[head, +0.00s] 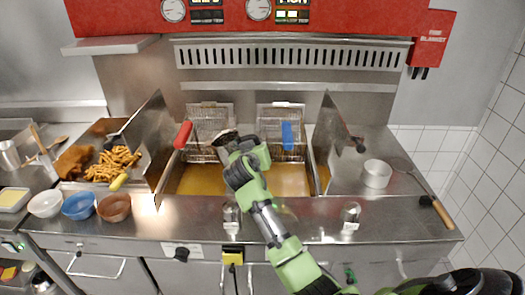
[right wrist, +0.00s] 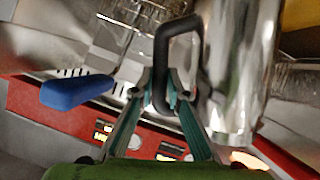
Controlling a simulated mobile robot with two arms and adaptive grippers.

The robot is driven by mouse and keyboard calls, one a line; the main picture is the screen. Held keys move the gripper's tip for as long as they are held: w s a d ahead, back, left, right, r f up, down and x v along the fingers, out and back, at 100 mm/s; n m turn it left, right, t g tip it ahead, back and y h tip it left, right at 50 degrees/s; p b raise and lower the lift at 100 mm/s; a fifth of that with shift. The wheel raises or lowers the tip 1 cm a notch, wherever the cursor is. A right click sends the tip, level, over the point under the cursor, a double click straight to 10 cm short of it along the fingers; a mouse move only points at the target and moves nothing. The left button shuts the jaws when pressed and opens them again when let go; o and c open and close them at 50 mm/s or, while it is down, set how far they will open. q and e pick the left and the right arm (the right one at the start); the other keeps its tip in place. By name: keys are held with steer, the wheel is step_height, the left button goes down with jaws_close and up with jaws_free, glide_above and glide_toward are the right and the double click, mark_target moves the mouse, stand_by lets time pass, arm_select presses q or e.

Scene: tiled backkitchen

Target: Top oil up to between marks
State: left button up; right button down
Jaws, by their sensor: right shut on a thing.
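My right gripper (head: 246,150) is over the fryer, in front of the baskets. In the right wrist view its fingers (right wrist: 163,90) are shut on the dark handle of a shiny metal jug (right wrist: 238,70). In the head view the jug (head: 223,137) is mostly hidden by my gripper, and its contents cannot be made out. The fryer's golden oil (head: 290,181) shows below and on both sides of my arm. I cannot make out level marks. My left gripper is not in view.
A basket with a red handle (head: 183,135) hangs at the back left, and one with a blue handle (head: 287,136) at the back right. Upright steel guards (head: 152,135) flank the fryer.

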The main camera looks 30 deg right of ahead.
mark_target(234, 140)
steer(key=shift+n+h, duration=0.4)
steer(key=shift+n, duration=0.2)
steer(key=shift+w+a+r, duration=0.5)
steer(key=shift+w+a, duration=0.05)
steer(key=shift+a, duration=0.15)
steer(key=shift+w+a+r, duration=0.5)
steer(key=shift+a, duration=0.2)
steer(key=shift+w+a+r+n+h+p, duration=0.25)
steer(key=shift+a+r+n+h+p, duration=0.25)
steer(key=shift+n, duration=0.4)
steer(key=shift+w+a+n+g+h+b, duration=0.3)
steer(key=shift+n+h+b, duration=0.1)
steer(key=shift+n, duration=0.1)
steer(key=shift+w+a+r+n+h+b, duration=0.15)
steer(key=shift+w+a+n+h, duration=0.1)
steer(key=shift+a+n, duration=0.15)
steer(key=shift+w+a+r+n+h+b, duration=0.15)
steer(key=shift+w+a+n, duration=0.1)
steer(key=shift+a+n, duration=0.15)
steer(key=shift+w+a+r+n+h+b, duration=0.2)
steer(key=shift+w+a+n+b, duration=0.1)
steer(key=shift+a+n, duration=0.1)
steer(key=shift+w+a+r+n+h+b, duration=0.1)
steer(key=shift+w+a+n+h+b, duration=0.1)
steer(key=shift+a+n+b, duration=0.15)
steer(key=shift+f, duration=0.1)
steer(key=shift+s+d+f+m+y+p, duration=0.15)
steer(key=shift+s+d+m+y+p, duration=0.15)
steer(key=shift+s+d+m, duration=0.45)
steer(key=shift+a, duration=0.1)
